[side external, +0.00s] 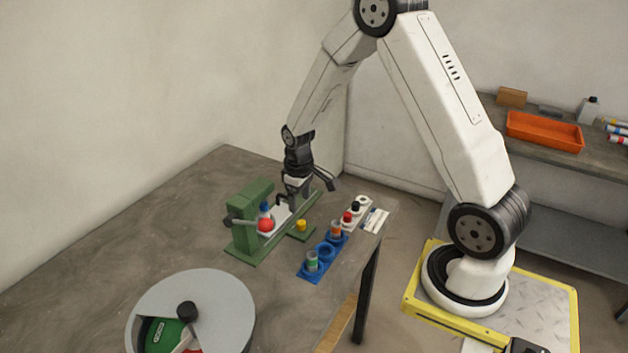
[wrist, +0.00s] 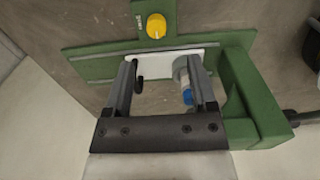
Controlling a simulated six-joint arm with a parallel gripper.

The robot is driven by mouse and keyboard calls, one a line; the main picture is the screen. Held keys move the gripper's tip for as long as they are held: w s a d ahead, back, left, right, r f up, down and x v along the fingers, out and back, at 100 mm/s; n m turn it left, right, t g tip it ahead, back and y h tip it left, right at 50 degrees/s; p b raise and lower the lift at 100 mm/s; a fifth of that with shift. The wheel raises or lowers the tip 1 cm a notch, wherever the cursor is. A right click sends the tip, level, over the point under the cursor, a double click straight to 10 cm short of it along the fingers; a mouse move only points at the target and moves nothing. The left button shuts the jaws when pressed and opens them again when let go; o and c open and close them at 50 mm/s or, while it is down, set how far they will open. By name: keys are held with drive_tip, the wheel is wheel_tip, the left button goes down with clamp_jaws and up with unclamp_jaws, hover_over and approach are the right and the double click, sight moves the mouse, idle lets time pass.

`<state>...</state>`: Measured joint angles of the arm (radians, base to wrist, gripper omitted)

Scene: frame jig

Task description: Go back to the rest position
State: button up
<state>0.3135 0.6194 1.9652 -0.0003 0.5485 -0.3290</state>
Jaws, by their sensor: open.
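My gripper (side external: 294,192) is low over the green frame jig (side external: 249,220), at the far end of its white plate (side external: 281,216). In the wrist view my gripper (wrist: 160,66) has its two fingers apart, with the white plate (wrist: 170,53) beyond them. A grey and blue part (wrist: 186,84) shows beside the right finger, and a dark pin-like part (wrist: 138,72) beside the left one. I cannot tell whether either touches a finger. The jig's green end block (wrist: 248,95) stands close on the right. A red ball (side external: 265,225) sits at the jig's near end.
A yellow knob (side external: 301,225) is on a green base beside the jig. A blue rack (side external: 310,276) with cups and a white holder (side external: 364,202) with capped items stand to the right. A round grey stand (side external: 235,305) is in front. An orange tray (side external: 545,132) lies on the back bench.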

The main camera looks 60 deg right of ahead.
drive_tip(key=s+a+r+t, duration=0.2)
drive_tip(key=s+a+r, duration=0.6)
drive_tip(key=s+a, duration=0.3)
drive_tip(key=shift+s+a+r, duration=0.15)
drive_tip(key=shift+a+r, duration=0.1)
drive_tip(key=shift+a, duration=0.65)
